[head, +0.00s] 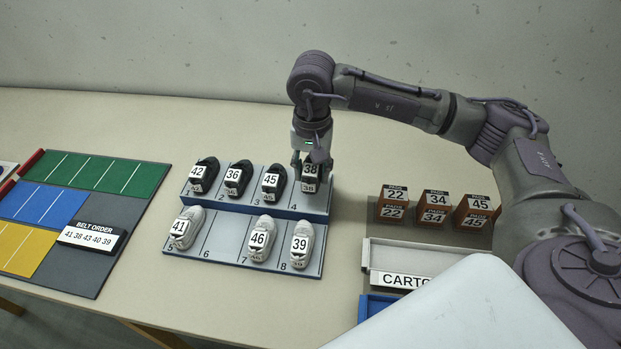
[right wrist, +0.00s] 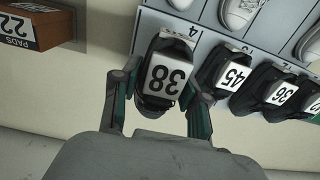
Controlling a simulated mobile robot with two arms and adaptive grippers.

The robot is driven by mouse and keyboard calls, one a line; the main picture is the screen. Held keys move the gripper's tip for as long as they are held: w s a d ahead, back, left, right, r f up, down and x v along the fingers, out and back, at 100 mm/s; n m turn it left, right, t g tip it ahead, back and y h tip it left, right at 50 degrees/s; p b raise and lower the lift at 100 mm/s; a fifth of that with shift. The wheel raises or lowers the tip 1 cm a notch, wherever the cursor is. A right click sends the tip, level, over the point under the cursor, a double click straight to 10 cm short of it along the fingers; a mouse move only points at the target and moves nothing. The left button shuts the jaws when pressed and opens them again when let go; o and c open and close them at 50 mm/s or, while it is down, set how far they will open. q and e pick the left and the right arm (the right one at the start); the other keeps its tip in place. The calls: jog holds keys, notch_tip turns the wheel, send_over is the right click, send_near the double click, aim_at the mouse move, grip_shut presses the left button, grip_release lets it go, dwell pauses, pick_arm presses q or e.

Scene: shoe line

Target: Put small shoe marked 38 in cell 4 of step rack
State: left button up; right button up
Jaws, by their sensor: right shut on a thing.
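The small dark shoe marked 38 (head: 310,178) is at cell 4, the right end of the upper row of the step rack (head: 222,240). It also shows in the right wrist view (right wrist: 166,76), toe and label facing up. My right gripper (head: 310,162) is shut on this shoe from above, one finger on each side. The shoe lines up with cell 4; whether its sole touches the step cannot be told. My left gripper is not in view.
Dark shoes 42 (head: 201,175), 36 (head: 235,178) and 45 (head: 271,181) fill cells 1 to 3. White shoes 41, 46 and 39 (head: 302,244) stand in the lower row; cell 6 is empty. Pads boxes (head: 434,208) stand right, the belt order board (head: 92,236) left.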

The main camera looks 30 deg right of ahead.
jog(key=shift+w+a+f, duration=0.1)
jog(key=shift+a+f, duration=0.05)
jog(key=shift+f, duration=0.35)
notch_tip(320, 180, down, 2)
jog(key=shift+f+p, duration=0.25)
jog(key=shift+p, duration=0.25)
jog(key=shift+f, duration=0.3)
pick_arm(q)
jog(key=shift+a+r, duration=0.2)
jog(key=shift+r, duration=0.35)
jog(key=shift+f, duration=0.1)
pick_arm(e)
jog(key=shift+f, duration=0.1)
jog(key=shift+f+b, duration=0.15)
jog(key=shift+b, duration=0.15)
jog(key=o, duration=1.1)
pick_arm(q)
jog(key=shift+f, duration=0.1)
pick_arm(e)
jog(key=shift+o, duration=0.2)
